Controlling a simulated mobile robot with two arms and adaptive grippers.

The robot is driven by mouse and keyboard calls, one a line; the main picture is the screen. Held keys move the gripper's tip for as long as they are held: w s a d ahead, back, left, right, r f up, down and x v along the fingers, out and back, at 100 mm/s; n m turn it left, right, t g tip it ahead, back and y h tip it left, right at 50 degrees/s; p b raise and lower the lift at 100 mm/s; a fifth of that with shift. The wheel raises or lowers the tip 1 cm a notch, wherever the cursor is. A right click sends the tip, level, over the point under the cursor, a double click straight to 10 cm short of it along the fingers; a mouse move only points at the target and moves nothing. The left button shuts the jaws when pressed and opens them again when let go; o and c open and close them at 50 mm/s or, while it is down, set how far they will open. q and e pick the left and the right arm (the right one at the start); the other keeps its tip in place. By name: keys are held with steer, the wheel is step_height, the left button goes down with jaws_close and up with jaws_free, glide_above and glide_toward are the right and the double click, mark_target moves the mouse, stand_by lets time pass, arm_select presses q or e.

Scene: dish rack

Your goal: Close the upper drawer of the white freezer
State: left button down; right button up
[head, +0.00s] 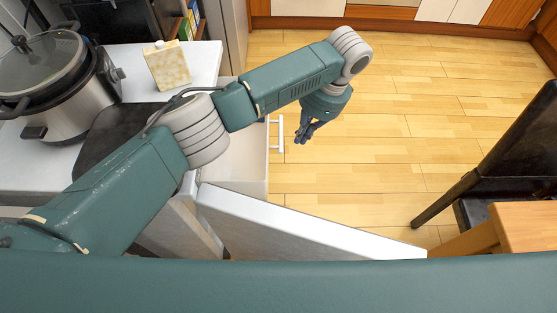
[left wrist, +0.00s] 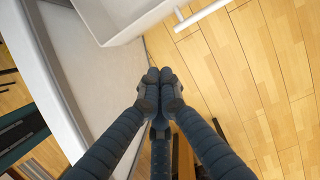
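The white freezer's upper drawer (head: 245,160) is pulled out beneath my left arm in the head view, and my arm hides part of it. Its white bar handle (head: 279,134) faces the floor area on the right. The freezer door (head: 300,226) stands open at the near side of the drawer. My left gripper (head: 303,138) is just right of the handle, pointing down, apart from it. In the left wrist view, its fingertips (left wrist: 160,76) meet with nothing between them. The drawer (left wrist: 108,18) and handle (left wrist: 202,13) show above the fingertips there. My right gripper is out of view.
A counter (head: 205,62) with a steel cooker (head: 75,100) and a beige carton (head: 167,66) lies at the left. A dark chair (head: 510,150) and a wooden table corner (head: 528,228) stand at the right. The wooden floor (head: 380,120) between is clear.

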arm_select(q)
steer(key=a+f+p, duration=0.2)
steer(key=a+f, duration=0.4)
steer(key=f, duration=0.5)
steer(key=shift+a, duration=0.2)
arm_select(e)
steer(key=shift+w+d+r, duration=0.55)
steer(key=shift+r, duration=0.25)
